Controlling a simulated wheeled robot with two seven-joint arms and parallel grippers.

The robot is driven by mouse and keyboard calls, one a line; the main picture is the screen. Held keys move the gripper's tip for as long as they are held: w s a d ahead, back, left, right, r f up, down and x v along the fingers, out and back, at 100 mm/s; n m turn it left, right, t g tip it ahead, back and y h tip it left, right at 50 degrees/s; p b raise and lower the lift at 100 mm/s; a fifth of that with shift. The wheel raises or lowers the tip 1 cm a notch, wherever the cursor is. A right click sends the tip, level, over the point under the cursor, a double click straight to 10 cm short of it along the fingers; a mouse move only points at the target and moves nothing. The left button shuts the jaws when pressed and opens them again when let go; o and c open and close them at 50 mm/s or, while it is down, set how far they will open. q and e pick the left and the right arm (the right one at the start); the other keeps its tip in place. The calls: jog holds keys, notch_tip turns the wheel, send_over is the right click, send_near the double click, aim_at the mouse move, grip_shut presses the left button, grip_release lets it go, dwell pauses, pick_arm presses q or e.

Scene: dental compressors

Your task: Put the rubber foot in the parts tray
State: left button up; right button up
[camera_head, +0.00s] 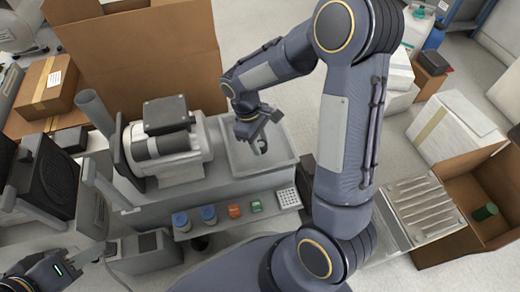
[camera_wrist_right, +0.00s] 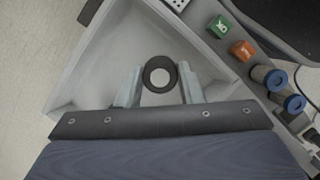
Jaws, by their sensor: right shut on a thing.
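The rubber foot (camera_wrist_right: 160,62) is a dark ring with a pale centre, between the fingertips of my right gripper (camera_wrist_right: 160,85) in the wrist view. In the head view my right gripper (camera_head: 259,139) is shut on the foot (camera_head: 263,147) and hangs over the grey parts tray (camera_head: 272,170). The tray's walls also show around the gripper in the wrist view (camera_wrist_right: 85,62). The tray floor under the foot looks empty; the gap between foot and floor is hard to judge. My left gripper (camera_head: 88,254) is at the lower left, its fingers unclear.
A compressor motor (camera_head: 168,150) stands left of the tray. Blue-topped cylinders (camera_head: 208,215), an orange block (camera_head: 234,211) and a green block (camera_head: 256,206) line the bench's front ledge. An open cardboard box (camera_head: 482,190) with a green cylinder stands at the right.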

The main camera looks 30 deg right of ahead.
jog(key=shift+w+d+f, duration=0.1)
jog(key=shift+w+f, duration=0.05)
jog(key=shift+f, duration=0.15)
jog(key=f+b, duration=0.2)
jog(key=f, duration=0.1)
jog(key=shift+w+d+f, duration=0.1)
jog(key=shift+w+f, duration=0.1)
jog(key=shift+f, duration=0.1)
jog(key=shift+r, duration=0.1)
jog(key=o, duration=1)
